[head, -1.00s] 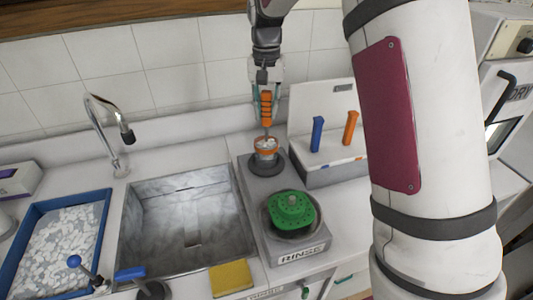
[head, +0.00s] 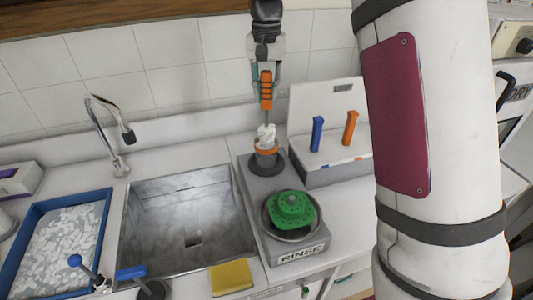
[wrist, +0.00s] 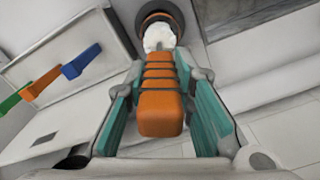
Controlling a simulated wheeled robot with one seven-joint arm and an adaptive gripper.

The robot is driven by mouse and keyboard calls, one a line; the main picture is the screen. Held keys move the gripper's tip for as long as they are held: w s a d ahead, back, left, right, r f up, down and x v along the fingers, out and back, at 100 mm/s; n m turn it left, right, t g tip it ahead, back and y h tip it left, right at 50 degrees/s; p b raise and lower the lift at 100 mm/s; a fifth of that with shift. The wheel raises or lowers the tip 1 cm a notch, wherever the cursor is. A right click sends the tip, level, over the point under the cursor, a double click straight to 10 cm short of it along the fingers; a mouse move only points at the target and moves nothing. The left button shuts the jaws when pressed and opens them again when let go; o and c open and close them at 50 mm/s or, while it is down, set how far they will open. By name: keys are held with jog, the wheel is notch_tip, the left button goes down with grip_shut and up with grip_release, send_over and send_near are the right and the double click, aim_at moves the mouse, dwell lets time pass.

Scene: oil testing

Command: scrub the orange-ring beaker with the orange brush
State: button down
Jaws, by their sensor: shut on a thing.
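My gripper (head: 266,82) is shut on the orange handle of the brush (head: 266,92), which hangs upright with its white bristle head down. In the wrist view, the orange handle (wrist: 160,108) lies between the teal finger pads. The orange-ring beaker (head: 266,157) stands on the back dark round pad of the grey rinse unit. The white bristles show above the beaker's rim; their lower end is at or just inside its mouth, and I cannot tell how deep. The beaker's orange and dark rim also shows at the top of the wrist view (wrist: 178,16).
A green item (head: 291,210) sits in the front bowl of the rinse unit (head: 300,254). A holder (head: 330,175) with blue and orange handles stands to the right. The sink (head: 190,215), tap (head: 113,140), blue tray (head: 62,215) and yellow sponge (head: 231,277) are left.

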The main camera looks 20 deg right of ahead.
aim_at(266, 71)
jog(key=shift+r, duration=2.1)
